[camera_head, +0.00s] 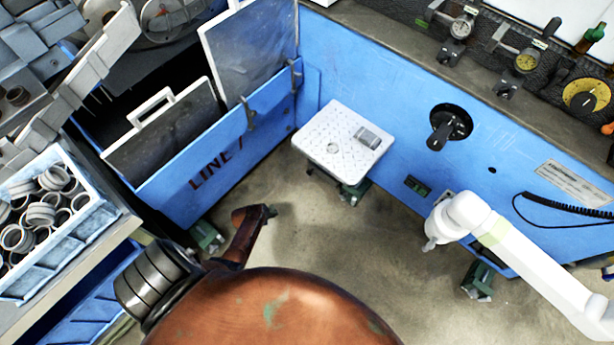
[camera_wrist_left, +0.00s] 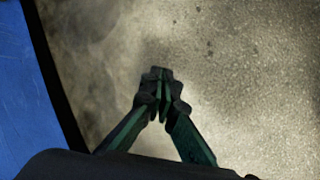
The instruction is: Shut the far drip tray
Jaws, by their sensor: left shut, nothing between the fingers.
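In the head view, two grey, white-edged panels with handles stand in the blue LINE 7 housing (camera_head: 235,140) at the upper left. The farther panel (camera_head: 248,50) rises well above the housing's edge, and the nearer one (camera_head: 170,130) sits lower. The farther one seems to be the far drip tray, but I cannot be sure. In the left wrist view my left gripper (camera_wrist_left: 162,72) is shut and empty above the concrete floor. A blue surface (camera_wrist_left: 25,95) lies to its left, apart from the fingertips. My right gripper does not show.
A blue-white bin of metal rings (camera_head: 75,235) stands at the left. A small white dotted platform (camera_head: 325,160) holds a ring and a block. A white jointed arm (camera_head: 525,255) reaches in from the right. Open floor (camera_head: 385,255) lies in the middle.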

